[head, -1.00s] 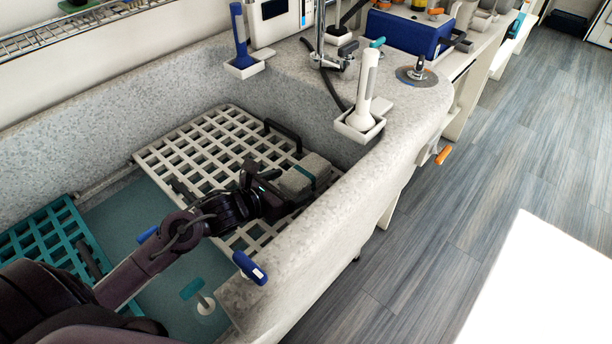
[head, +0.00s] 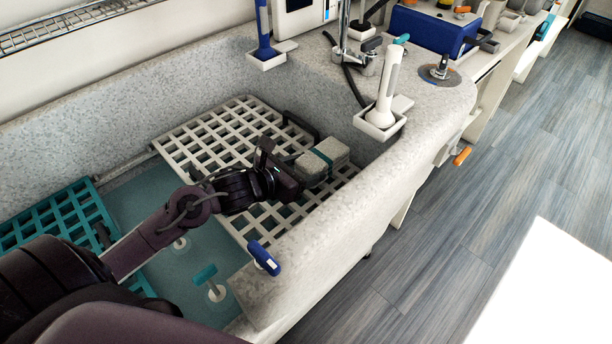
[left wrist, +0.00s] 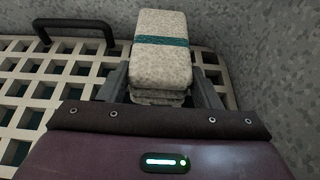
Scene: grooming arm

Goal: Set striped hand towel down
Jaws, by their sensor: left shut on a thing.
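The striped hand towel (head: 323,160) is a folded, speckled pale grey bundle with a teal band. It is over the white grid rack (head: 240,132) inside the grey speckled tub. My left gripper (head: 298,178) is shut on the towel's near end. In the left wrist view the towel (left wrist: 160,58) sticks out beyond the two fingers (left wrist: 163,88), with the rack (left wrist: 70,78) below and around it. I cannot tell whether the towel touches the rack. My right gripper is not in view.
The tub wall (head: 350,215) rises close to the right of the towel. A dark handle (head: 299,122) stands on the rack behind it. A teal grid rack (head: 55,220) lies at left. A white brush holder (head: 380,122) sits on the rim.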

